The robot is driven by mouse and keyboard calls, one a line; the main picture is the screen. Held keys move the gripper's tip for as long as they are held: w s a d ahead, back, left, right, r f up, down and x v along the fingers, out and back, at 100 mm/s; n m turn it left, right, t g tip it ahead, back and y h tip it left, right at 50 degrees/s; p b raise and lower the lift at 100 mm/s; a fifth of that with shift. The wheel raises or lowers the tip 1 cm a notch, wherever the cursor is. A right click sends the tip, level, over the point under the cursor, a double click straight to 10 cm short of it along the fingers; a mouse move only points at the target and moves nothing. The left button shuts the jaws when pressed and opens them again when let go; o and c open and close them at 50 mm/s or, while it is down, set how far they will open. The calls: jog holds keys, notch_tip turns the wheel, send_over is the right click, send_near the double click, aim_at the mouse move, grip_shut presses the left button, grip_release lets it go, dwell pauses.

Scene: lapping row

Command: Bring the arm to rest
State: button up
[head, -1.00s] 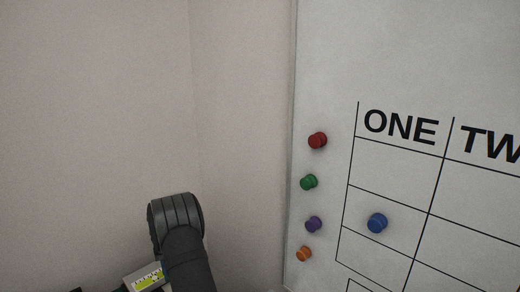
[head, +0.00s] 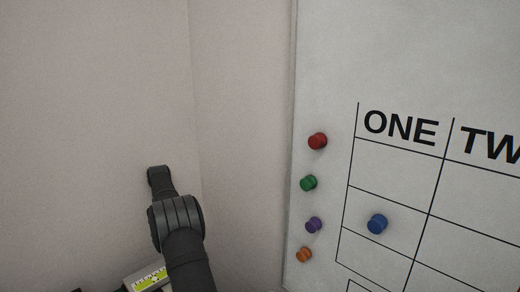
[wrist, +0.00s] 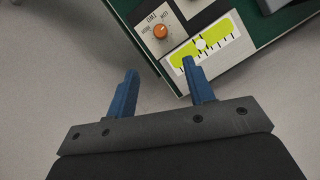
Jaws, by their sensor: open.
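My gripper (wrist: 158,68) shows in the wrist view with its two blue fingers spread apart and nothing between them. Below and beyond the fingertips is a pale grey surface. The right fingertip overlaps the edge of a green panel in the picture; I cannot tell how far above it the finger is. In the head view my dark arm stands at the lower left in front of the wall, and the gripper itself does not show there.
The green panel (wrist: 149,57) carries an orange knob (wrist: 160,31) and a yellow-green scale (wrist: 222,34). A whiteboard (head: 400,60) at right holds red (head: 317,141), green (head: 309,183), purple (head: 314,225), orange (head: 304,254) and blue (head: 377,224) magnets. The wall corner between is bare.

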jog(key=x, duration=1.5)
jog(key=shift+s+f, duration=0.1)
jog(key=shift+f, duration=0.25)
jog(key=shift+f+m, duration=0.1)
jog(key=shift+m, duration=0.3)
jog(key=m+y, duration=0.1)
jog(key=m, duration=0.1)
jog(key=m+y, duration=0.1)
jog(key=m, duration=0.3)
jog(key=shift+d+y, duration=0.25)
jog(key=shift+y, duration=0.15)
jog(key=m, duration=0.2)
jog(key=m+y, duration=0.1)
jog(key=m, duration=0.1)
jog(key=shift+d+y, duration=0.1)
jog(key=shift+y, duration=0.2)
jog(key=m+t+y, duration=0.1)
jog(key=m, duration=0.3)
jog(key=shift+s, duration=0.1)
